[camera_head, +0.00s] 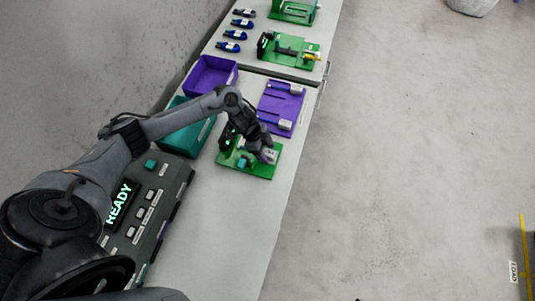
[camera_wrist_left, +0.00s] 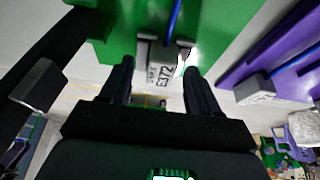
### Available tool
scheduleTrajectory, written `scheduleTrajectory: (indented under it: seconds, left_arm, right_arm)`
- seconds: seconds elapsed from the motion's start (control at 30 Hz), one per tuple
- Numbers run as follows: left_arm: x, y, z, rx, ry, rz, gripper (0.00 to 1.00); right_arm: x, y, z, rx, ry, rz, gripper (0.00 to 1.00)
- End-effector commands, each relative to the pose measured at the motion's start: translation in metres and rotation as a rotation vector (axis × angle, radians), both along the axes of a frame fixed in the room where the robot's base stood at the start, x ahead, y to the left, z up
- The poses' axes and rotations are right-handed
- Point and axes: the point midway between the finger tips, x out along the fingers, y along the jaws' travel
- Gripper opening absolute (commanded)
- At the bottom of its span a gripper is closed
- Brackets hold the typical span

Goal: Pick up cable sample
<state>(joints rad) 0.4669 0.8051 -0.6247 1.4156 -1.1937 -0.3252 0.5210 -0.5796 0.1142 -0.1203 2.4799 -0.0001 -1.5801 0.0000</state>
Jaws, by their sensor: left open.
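My left gripper (camera_head: 258,148) is over the small green fixture plate (camera_head: 262,171) on the bench. In the left wrist view its two fingers (camera_wrist_left: 160,70) are open. A grey connector block (camera_wrist_left: 164,62) with a printed label sits between and just beyond the fingertips, at the edge of the green plate (camera_wrist_left: 115,40). A blue cable (camera_wrist_left: 173,18) runs up from the block. I cannot tell whether a finger touches the block. In the head view the gripper hides most of the cable. My right gripper is not in view.
A purple plate (camera_head: 277,101) with another cable and grey blocks lies just beyond. A teal bin (camera_head: 172,142) and a purple bin (camera_head: 203,79) stand to the left. A dark panel reading READY (camera_head: 139,205) is nearer. The front bench surface (camera_head: 225,240) is clear.

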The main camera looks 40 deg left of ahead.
Motion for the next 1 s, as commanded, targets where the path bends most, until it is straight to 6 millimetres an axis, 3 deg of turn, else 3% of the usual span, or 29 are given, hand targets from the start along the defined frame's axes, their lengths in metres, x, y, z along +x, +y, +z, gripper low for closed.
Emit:
scheduleTrajectory:
  seconds: [0.07,0.43,0.77,1.0]
  left_arm:
    - [0.0,0.0,0.0,0.0,0.0,0.0,0.59]
    - [0.0,0.0,0.0,0.0,0.0,0.0,0.02]
    - [0.0,0.0,0.003,0.0,-0.001,0.0,0.0]
    - [0.001,0.001,0.021,0.001,-0.003,-0.001,0.0]
  right_arm:
    - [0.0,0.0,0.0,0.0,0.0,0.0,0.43]
    - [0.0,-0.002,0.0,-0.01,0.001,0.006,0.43]
    - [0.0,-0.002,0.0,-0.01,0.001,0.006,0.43]
    - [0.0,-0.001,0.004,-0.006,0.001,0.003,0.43]
